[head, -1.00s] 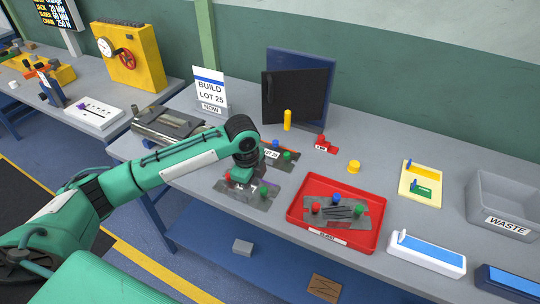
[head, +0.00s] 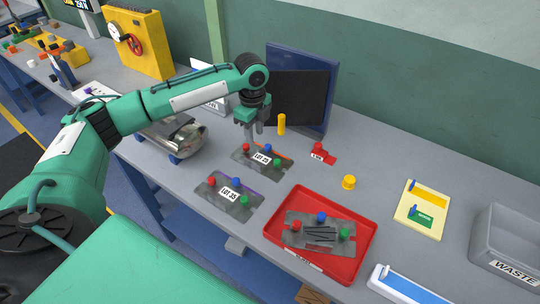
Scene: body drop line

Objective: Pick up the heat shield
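Two flat grey metal plates, which look like the heat shields, lie on the bench with red, blue and green knobs. The far plate (head: 249,164) has a tag that seems to read LOT 25. The near plate (head: 214,201) has a tag reading LOT 35. A third, slotted plate (head: 300,240) lies in the red tray (head: 357,259). My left gripper (head: 254,139) points down just above the back edge of the far plate. Its fingers look slightly apart with nothing visible between them. Whether they touch the plate is hard to tell. My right gripper is out of view.
A shiny metal part (head: 186,139) stands left of the plates. A grey waste bin (head: 502,243) is at the right.

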